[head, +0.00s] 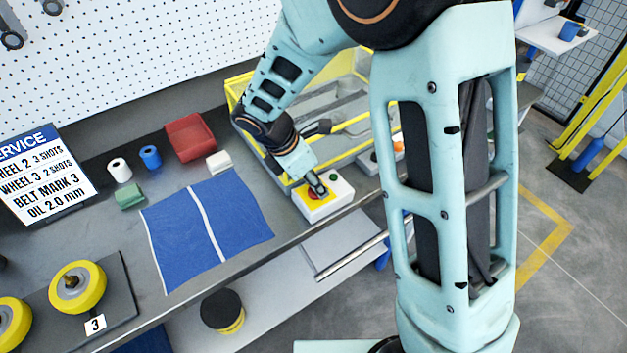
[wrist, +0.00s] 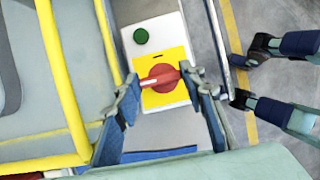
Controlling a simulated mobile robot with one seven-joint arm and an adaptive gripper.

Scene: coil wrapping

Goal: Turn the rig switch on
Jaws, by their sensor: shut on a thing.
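The rig switch is a white box (head: 331,205) at the front edge of the bench, with a yellow plate (wrist: 153,101) and a red rotary knob (wrist: 161,79). A round green button or lamp (wrist: 141,36) sits on the same box. In the wrist view the knob's handle lies nearly crosswise in the picture. My gripper (wrist: 160,82) is over the box, its two fingers at the two ends of the knob's handle, shut on it. In the head view my gripper (head: 317,190) covers much of the knob.
A yellow-framed enclosure (head: 240,93) stands behind the box. A blue cloth (head: 180,235) with a white stripe lies to the left.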

